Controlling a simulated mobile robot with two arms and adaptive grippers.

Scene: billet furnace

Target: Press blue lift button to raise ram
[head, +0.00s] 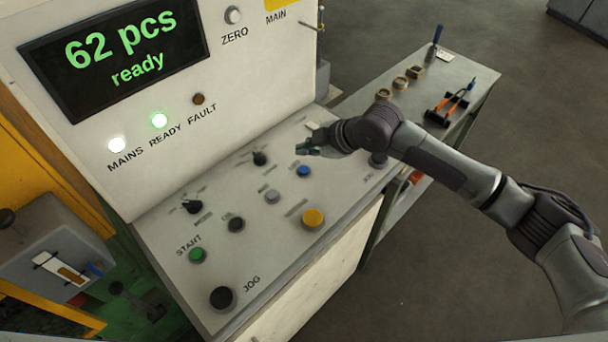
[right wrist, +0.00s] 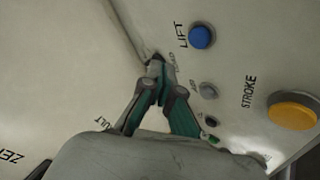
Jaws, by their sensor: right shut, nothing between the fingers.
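The blue lift button (head: 304,171) is on the sloped control panel (head: 180,240). In the right wrist view the blue button (right wrist: 202,36) is beside the word LIFT. My right gripper (head: 301,149) is over the panel, just beyond the button in the head view. In the right wrist view its fingertips (right wrist: 156,66) are together and empty, to the left of and below the button. The gripper looks apart from the button; its height over the panel is hard to judge. I cannot make out the ram. My left gripper is not in view.
A yellow stroke button (head: 313,217), a grey button (head: 272,196), a green start button (head: 197,255) and black knobs share the panel. The display (head: 115,50) reads "62 pcs ready". A side table (head: 460,75) with tools stands at the right.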

